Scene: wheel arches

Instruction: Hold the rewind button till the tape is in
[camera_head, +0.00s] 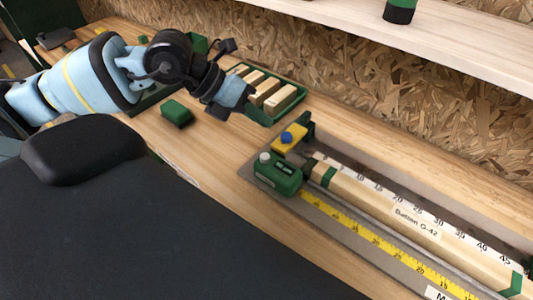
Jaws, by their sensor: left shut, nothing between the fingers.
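The green tape case (281,178) sits at the near left end of the grey measuring fixture, with a pale round button (265,157) on top. Its yellow tape (350,222) is drawn out to the lower right, past the picture's edge. A yellow block with a blue knob (287,137) stands just behind the case. My left gripper (220,110) is shut and empty, above the bench to the upper left of the case, apart from the button. My right gripper is not in view.
A wooden batten (410,225) lies along the fixture beside a white scale. A green tray (295,103) of wood blocks stands behind, near the left gripper. A small green block (176,113) lies on the bench. A shelf (430,45) overhangs at the back.

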